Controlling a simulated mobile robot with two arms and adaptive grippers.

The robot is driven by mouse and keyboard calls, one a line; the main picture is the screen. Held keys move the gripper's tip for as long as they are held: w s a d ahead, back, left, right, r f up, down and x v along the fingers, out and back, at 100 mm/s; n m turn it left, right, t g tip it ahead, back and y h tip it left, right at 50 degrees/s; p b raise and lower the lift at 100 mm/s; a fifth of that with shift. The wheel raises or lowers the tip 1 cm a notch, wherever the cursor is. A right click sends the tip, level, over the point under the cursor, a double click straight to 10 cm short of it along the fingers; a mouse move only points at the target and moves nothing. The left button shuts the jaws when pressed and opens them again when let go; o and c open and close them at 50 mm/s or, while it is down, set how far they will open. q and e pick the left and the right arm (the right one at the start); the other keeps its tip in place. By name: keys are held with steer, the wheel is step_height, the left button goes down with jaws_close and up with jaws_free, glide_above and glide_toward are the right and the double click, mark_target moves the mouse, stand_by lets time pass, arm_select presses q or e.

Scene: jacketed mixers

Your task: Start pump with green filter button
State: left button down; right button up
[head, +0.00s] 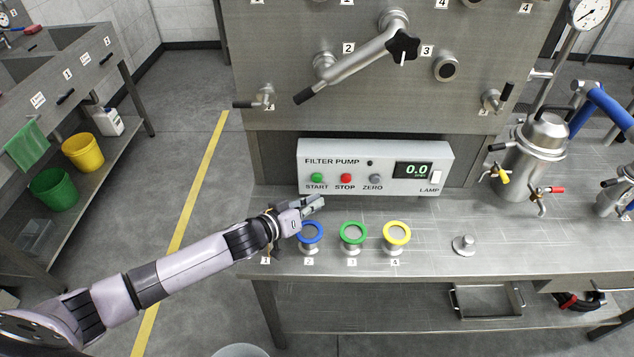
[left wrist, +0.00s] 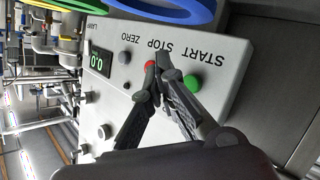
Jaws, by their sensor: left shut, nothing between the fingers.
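The filter pump box (head: 435,160) is a light grey panel at the back of the steel bench. Its green START button (head: 317,177) is at the left, with the red STOP button (head: 345,178) to its right. The display (head: 413,170) reads 0.0. My left gripper (head: 320,202) is shut and empty, just in front of and below the START button in the head view. In the left wrist view the shut fingertips (left wrist: 160,62) appear near the red button (left wrist: 149,67), with the green button (left wrist: 193,83) beside the fingers. I cannot tell any contact. My right gripper is not in view.
Blue (head: 310,232), green (head: 353,232) and yellow (head: 397,233) ringed fittings stand on the bench below my left gripper. A grey ZERO knob (head: 373,179) is right of STOP. A metal vessel (head: 533,160) stands at the right. Bench space right of the yellow ring is mostly clear.

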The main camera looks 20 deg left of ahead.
mark_target(317, 178)
arm_select(q)
steer(key=shift+w+a, duration=0.2)
steer(key=shift+w, duration=0.55)
steer(key=shift+w+a, duration=0.2)
steer(key=shift+w, duration=0.5)
steer(key=shift+r, duration=0.1)
steer(key=shift+w+a, duration=0.1)
steer(key=shift+w, duration=0.3)
steer(key=shift+w+a, duration=0.15)
steer(key=shift+w, duration=0.25)
stand_by(1.0)
steer(key=shift+s+p, duration=0.1)
steer(key=shift+p, duration=0.2)
steer(key=shift+s+d+p, duration=0.25)
steer(key=shift+s+p, duration=0.15)
steer(key=shift+s, duration=0.35)
